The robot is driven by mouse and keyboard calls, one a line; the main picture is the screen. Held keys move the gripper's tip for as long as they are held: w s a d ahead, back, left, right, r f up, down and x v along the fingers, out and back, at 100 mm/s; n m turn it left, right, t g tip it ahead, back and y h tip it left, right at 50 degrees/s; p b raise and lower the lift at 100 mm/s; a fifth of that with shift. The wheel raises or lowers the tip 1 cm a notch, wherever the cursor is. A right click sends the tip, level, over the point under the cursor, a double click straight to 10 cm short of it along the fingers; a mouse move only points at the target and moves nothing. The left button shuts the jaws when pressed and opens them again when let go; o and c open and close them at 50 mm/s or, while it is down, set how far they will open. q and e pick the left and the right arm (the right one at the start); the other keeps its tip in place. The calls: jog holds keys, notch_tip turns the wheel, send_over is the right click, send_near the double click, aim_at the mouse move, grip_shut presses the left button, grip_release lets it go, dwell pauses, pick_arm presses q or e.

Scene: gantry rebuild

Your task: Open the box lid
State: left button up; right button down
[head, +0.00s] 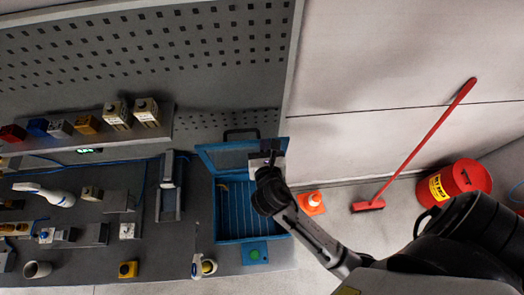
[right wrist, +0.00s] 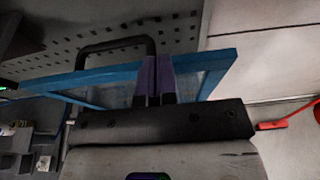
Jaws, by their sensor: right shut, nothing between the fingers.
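The blue box (head: 228,240) stands on the grey bench below the perforated panel. Its inside shows as a ribbed blue floor. Its lid (head: 215,152) is raised at the back, a blue frame with a see-through pane and a dark handle (head: 240,133). The lid also shows in the right wrist view (right wrist: 100,77), with the handle (right wrist: 115,45) behind it. My right gripper (head: 272,152) is at the lid's right part. In the right wrist view its purple fingers (right wrist: 159,80) are together and overlap the lid's frame; I cannot tell whether they touch it. My left gripper is not in view.
Left of the box stand a dark grey device (head: 170,185) and several small parts on the bench. A shelf with boxes (head: 117,115) is at the back left. A red broom (head: 420,140), an orange cone (head: 312,202) and a red bucket (head: 460,182) stand on the floor at right.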

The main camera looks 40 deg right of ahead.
jog(key=shift+w+d, duration=0.35)
jog(key=shift+w, duration=0.15)
jog(key=shift+s+a, duration=0.1)
jog(key=v, duration=1.3)
jog(key=shift+s+a+r, duration=0.15)
jog(key=shift+s+a, duration=0.05)
jog(key=shift+s, duration=0.05)
jog(key=s+d+f+m+g+y, duration=0.3)
jog(key=f+m, duration=0.3)
jog(key=m, duration=0.7)
jog(key=s+d+f+m+g+y, duration=0.3)
jog(key=s+f+m+g+y, duration=0.2)
jog(key=m, duration=0.9)
jog(key=shift+s+f+g, duration=0.3)
jog(key=shift+s+f, duration=0.2)
jog(key=shift+f, duration=0.4)
